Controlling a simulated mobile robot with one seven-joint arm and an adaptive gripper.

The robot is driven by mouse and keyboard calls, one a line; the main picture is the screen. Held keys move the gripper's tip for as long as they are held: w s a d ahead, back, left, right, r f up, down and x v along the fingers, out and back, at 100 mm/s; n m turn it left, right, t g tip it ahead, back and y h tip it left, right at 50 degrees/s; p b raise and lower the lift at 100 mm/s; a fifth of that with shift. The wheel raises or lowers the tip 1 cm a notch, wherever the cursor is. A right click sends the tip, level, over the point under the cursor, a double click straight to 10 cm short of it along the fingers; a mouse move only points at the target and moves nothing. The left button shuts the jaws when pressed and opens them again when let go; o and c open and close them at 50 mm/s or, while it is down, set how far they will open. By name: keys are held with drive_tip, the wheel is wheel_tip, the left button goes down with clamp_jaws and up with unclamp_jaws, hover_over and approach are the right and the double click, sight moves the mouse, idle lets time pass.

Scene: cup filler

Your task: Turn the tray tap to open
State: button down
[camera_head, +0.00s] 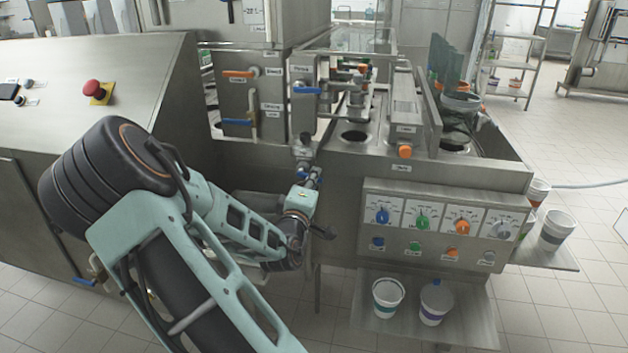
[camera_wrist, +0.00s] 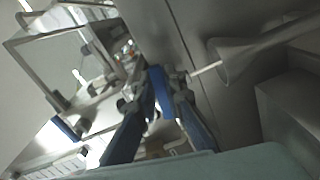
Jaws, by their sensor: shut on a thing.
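The tap (camera_head: 303,152) at my gripper sits on a pipe at the front left corner of the steel counter in the head view. Its blue handle (camera_wrist: 161,88) shows in the wrist view between the two blue fingers. My gripper (camera_head: 309,178) is shut on this handle; in the wrist view the fingers (camera_wrist: 160,112) close on it from both sides. I take it for the tray tap, but no label is readable there. The handle is mostly hidden by my gripper in the head view, and its exact angle cannot be told.
Another blue-handled tap (camera_head: 306,90) stands just above, with an orange-handled tap (camera_head: 240,73) to its left. A control panel with coloured knobs (camera_head: 445,225) is to the right. Two cups (camera_head: 388,296) stand on a low shelf (camera_head: 470,325). Floor is clear at lower right.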

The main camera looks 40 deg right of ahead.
drive_tip(key=shift+w+a+f+m+b, duration=0.45)
drive_tip(key=shift+m+b, duration=1.4)
drive_tip(key=shift+m, duration=0.75)
drive_tip(key=shift+w+a+f+m+b, duration=0.4)
drive_tip(key=shift+f+m+b, duration=0.2)
drive_tip(key=shift+m+b, duration=1.65)
drive_tip(key=shift+w+a+f+m+b, duration=0.45)
drive_tip(key=shift+m+b, duration=1.05)
drive_tip(key=shift+m, duration=1.45)
drive_tip(key=shift+w+d, duration=0.1)
drive_tip(key=c, duration=2)
unclamp_jaws()
drive_tip(key=v, duration=1.2)
